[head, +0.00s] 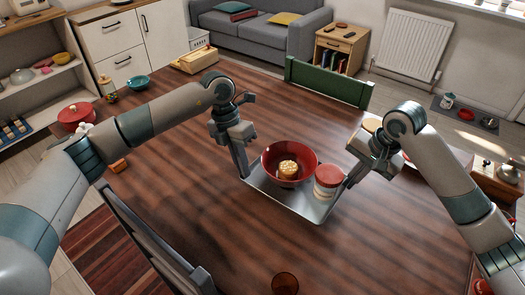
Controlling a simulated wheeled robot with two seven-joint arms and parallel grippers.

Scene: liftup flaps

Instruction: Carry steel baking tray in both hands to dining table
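The steel baking tray (262,187) is over the dark wooden dining table (185,185) in the head view, roughly level. I cannot tell whether it touches the tabletop. A red bowl (272,157) with a yellow, lumpy item (288,169) in it sits on the tray. A jar with a red lid (328,180) stands on the tray to the bowl's right. My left gripper (242,172) is at the tray's left edge and appears shut on it. My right gripper (350,179) is at the right edge and appears shut on it; its fingertips are partly hidden.
A red pot (76,116), a teal bowl (138,82) and a bread board (195,62) are along the table's far left side. A brown cup (285,284) is near the front. A green chair (328,84) stands behind, a dark chair (150,240) at front left. Tabletop around the tray is clear.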

